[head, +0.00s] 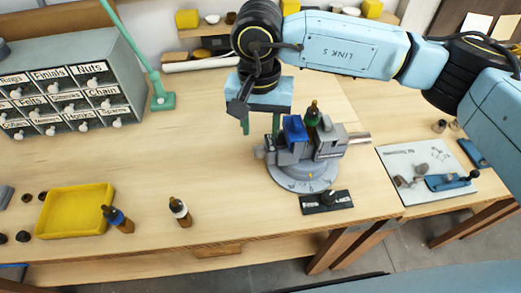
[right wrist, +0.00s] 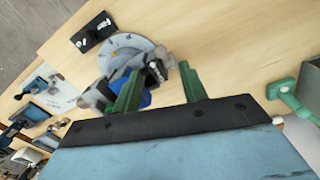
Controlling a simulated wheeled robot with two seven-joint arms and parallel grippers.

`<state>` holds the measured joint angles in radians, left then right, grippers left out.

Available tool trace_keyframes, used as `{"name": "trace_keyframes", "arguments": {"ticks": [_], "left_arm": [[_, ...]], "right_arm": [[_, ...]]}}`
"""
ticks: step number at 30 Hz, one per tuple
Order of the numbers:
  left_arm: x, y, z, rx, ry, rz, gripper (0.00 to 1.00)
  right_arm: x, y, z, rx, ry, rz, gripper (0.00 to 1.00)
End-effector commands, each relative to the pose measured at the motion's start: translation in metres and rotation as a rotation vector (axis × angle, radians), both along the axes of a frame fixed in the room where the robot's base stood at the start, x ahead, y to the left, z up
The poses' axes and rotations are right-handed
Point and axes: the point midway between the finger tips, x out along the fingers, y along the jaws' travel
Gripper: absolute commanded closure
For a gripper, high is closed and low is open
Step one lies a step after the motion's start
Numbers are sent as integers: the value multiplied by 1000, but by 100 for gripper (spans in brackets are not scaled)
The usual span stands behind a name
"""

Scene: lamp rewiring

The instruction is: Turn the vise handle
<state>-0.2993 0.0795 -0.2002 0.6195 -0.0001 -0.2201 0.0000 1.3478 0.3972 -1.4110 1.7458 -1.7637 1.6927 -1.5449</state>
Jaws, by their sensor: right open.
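The grey vise (head: 328,143) stands on a round, marked base plate (head: 303,178) near the middle of the workbench. A blue block (head: 295,128) sits at its jaws, and a dark bottle-shaped piece with a green band (head: 312,113) stands behind it. What looks like the vise handle (head: 259,153) sticks out at the vise's left end; it also shows in the right wrist view (right wrist: 156,69). My right gripper (head: 261,128) is open, pointing down just above and behind that end. In the right wrist view its green fingers (right wrist: 160,78) are apart, with nothing clearly held. My left gripper is out of view.
A small black plate (head: 327,202) lies in front of the vise. A yellow tray (head: 75,210) and two bottle-like pieces are at the front left. A labelled drawer cabinet (head: 75,88) and green stand (head: 162,98) are behind. A grey board with parts (head: 425,170) is right.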

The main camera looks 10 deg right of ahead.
Motion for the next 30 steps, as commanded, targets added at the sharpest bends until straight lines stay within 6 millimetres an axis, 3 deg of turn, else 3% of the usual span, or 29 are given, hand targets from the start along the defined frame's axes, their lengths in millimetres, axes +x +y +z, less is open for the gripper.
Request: {"name": "trace_keyframes", "arguments": {"ticks": [9,15,27,30], "left_arm": [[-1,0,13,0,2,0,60],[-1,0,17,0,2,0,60],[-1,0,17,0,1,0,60],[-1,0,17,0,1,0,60]], "right_arm": [[-1,-1,-66,1,5,-2,57],[-1,-1,-91,3,3,-3,57],[-1,-1,-99,4,2,-2,57],[-1,-1,-98,4,2,-2,70]]}}
